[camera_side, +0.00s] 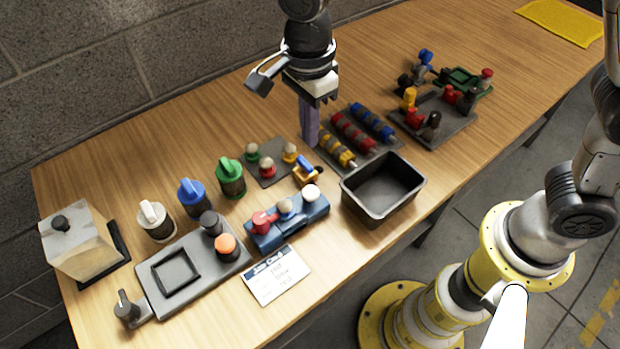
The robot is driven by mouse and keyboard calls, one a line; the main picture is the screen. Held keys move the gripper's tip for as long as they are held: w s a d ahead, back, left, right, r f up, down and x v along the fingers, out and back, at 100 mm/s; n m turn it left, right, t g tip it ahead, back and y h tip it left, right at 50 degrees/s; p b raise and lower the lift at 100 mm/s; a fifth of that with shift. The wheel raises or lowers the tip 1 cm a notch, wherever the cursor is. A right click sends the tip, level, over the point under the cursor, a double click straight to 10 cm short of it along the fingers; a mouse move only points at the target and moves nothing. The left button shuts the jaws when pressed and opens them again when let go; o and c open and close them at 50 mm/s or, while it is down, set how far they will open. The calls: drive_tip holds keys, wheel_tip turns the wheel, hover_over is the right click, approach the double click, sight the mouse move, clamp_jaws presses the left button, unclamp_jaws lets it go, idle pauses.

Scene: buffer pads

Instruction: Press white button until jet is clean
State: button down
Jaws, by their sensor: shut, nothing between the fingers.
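A blue block (262,237) near the front middle of the table carries a row of knobs. Its right-hand end has a round white button (311,193), with a pale blue-based knob (285,207) and a red knob (263,222) to its left. My gripper (309,142) points down, shut and empty, behind the white button and apart from it. Its tips are beside the rack of coloured rollers. A small orange piece with a blue top (305,172) stands between the gripper and the button. I cannot tell which thing is the jet or whether it is clean.
A black open bin (351,203) stands right of the blue block. A roller rack (352,137) and a grey pad with knobs (262,173) lie behind. A grey plate (158,297), several bottles and a printed card (276,274) are at left and front.

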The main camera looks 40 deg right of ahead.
sight(311, 191)
idle(0.3)
wheel_tip(311, 191, down, 14)
drive_tip(key=shift+s+r, duration=0.1)
idle(0.5)
drive_tip(key=shift+f, duration=1)
wheel_tip(311, 191, up, 14)
drive_tip(key=shift+r, duration=0.2)
idle(0.8)
